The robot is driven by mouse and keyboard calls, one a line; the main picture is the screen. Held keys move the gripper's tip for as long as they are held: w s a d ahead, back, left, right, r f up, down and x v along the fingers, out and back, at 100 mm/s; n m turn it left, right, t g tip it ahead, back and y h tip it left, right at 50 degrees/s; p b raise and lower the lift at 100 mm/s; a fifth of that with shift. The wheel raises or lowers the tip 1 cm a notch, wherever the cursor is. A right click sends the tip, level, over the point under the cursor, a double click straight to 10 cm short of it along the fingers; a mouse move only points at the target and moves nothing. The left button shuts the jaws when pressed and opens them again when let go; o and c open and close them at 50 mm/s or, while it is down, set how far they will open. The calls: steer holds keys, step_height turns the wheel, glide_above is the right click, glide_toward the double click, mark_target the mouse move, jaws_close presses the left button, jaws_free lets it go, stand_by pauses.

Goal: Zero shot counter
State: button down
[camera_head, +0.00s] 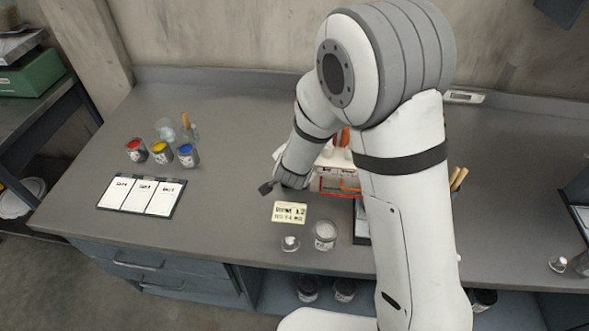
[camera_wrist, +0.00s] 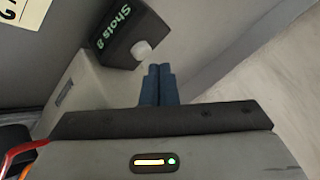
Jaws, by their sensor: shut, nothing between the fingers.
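The shot counter (camera_wrist: 122,35) is a black box in the wrist view, with "Shots 8" in green on its face. A white round knob (camera_wrist: 141,50) sticks out of its side. My gripper (camera_wrist: 159,70) has its two dark blue fingers shut together, with nothing between them. The fingertips appear just beside and below the knob in the picture; I cannot tell whether they touch it. A pale grey housing (camera_wrist: 82,85) lies behind the counter. In the head view my arm and wrist hide most of this area.
A "Batch" card (camera_head: 289,212), a glass jar (camera_head: 325,235) and a small glass item (camera_head: 290,243) are near the front edge. Red, yellow and blue paint pots (camera_head: 160,152) and a three-panel card board (camera_head: 143,195) stand left. The bench between is clear.

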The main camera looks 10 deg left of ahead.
steer(key=shift+f+b, duration=0.45)
steer(key=shift+f+b, duration=0.45)
stand_by(0.6)
steer(key=shift+r, duration=0.15)
steer(key=shift+r+p, duration=0.75)
step_height(320, 180, up, 5)
steer(key=p, duration=0.4)
stand_by(0.9)
